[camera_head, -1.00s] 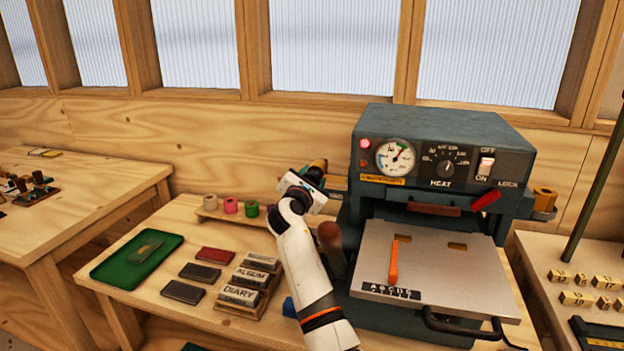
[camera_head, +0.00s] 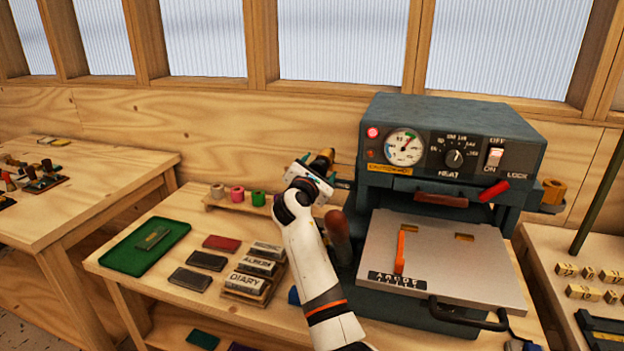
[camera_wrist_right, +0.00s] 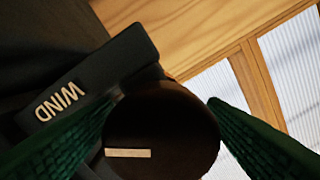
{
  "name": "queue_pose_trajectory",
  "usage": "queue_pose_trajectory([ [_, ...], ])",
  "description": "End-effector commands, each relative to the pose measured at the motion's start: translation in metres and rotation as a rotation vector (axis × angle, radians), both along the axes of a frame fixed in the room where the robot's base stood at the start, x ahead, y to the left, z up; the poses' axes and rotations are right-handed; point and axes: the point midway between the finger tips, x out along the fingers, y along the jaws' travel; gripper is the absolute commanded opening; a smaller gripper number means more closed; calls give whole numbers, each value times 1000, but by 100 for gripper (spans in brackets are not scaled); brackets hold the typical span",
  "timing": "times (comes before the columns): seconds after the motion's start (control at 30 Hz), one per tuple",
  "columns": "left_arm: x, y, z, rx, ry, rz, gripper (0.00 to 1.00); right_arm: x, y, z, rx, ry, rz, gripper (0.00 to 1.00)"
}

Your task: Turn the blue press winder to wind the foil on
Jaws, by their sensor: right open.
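The blue-grey press (camera_head: 450,115) stands on the bench, with a gauge, a HEAT dial and a lit red lamp on its front. My right gripper (camera_head: 325,182) is at the press's left side, beside a gold foil roll (camera_head: 322,160). In the head view it hides the winder. In the right wrist view the winder's dark round knob (camera_wrist_right: 165,125), with a pale bar mark, lies between my two green fingers (camera_wrist_right: 162,98). The fingers are open, one on each side of it; contact cannot be told. A dark WIND plate (camera_wrist_right: 85,85) is beside it. My left gripper is not in view.
A brown-handled lever (camera_head: 338,228) stands close to my right arm. A wooden rack (camera_head: 212,203) with small coloured foil rolls is left of my gripper. A green tray (camera_head: 120,258) and type blocks (camera_head: 247,283) lie on the bench.

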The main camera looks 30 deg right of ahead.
Motion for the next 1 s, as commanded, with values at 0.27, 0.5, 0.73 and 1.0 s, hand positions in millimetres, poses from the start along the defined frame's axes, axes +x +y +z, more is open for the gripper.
queue_pose_trajectory([
  [0.27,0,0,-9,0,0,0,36,-36,44,-3,3,-1,3,66],
  [0.5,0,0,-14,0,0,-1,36,-63,75,-2,3,1,2,66],
  [0.73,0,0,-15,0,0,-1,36,-72,85,-1,2,1,0,66],
  [1.0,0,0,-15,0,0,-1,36,-72,85,-1,2,1,0,66],
])
